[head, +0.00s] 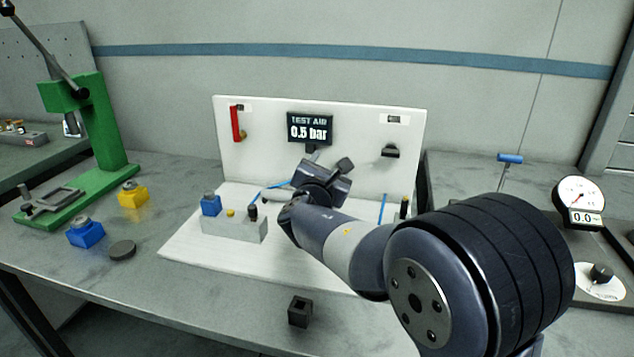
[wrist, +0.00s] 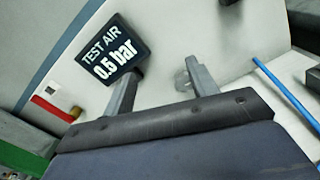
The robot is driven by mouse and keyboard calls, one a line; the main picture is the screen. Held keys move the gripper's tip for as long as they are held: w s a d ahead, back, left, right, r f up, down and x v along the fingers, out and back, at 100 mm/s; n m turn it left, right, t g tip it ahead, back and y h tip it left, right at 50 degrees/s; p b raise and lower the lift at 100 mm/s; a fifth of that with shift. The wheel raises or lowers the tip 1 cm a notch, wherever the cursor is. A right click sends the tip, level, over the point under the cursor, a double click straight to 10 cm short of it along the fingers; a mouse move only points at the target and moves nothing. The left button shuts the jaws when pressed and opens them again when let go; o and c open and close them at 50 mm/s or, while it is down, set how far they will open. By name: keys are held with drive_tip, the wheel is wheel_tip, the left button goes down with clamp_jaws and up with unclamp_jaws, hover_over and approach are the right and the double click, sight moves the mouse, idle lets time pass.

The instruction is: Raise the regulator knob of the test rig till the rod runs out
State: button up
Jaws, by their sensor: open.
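The test rig is a white upright panel (head: 260,130) on a white base. Its display (head: 310,128) reads "TEST AIR 0.5 bar"; the display (wrist: 113,50) also shows in the wrist view. My gripper (head: 328,158) is in front of the panel, just below the display, seen from behind. In the wrist view my gripper (wrist: 162,82) is open, with a finger on each side and only white panel visible between them. The left finger is close to the display's lower corner; I cannot tell whether they touch. I cannot make out the regulator knob or the rod; my arm covers part of the rig.
A red handle (head: 236,123) is on the panel's left. A grey block (head: 232,228) with a blue piece stands on the base. Blue tubes run nearby. A green press (head: 105,130) is left, a dial gauge (head: 578,197) reading 0.0 right. A dark cube (head: 300,311) lies in front.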

wheel_tip(320, 180, down, 8)
drive_tip(key=shift+r+b, duration=0.25)
drive_tip(key=shift+b, duration=0.55)
drive_tip(key=w, duration=0.2)
drive_tip(key=w+d, duration=0.1)
drive_tip(key=w, duration=0.4)
drive_tip(key=shift+w+d+r+p, duration=0.15)
drive_tip(key=shift+w+d+p, duration=0.1)
drive_tip(key=shift+p, duration=0.1)
drive_tip(key=c, duration=1)
drive_tip(key=shift+o, duration=0.2)
drive_tip(key=shift+f+m+b, duration=0.25)
drive_tip(key=shift+m+b, duration=0.15)
drive_tip(key=shift+b, duration=0.6)
drive_tip(key=shift+m+b, duration=0.6)
drive_tip(key=shift+b, duration=0.45)
drive_tip(key=shift+r+m+b, duration=0.15)
drive_tip(key=shift+m+b, duration=0.45)
drive_tip(key=shift+b, duration=0.25)
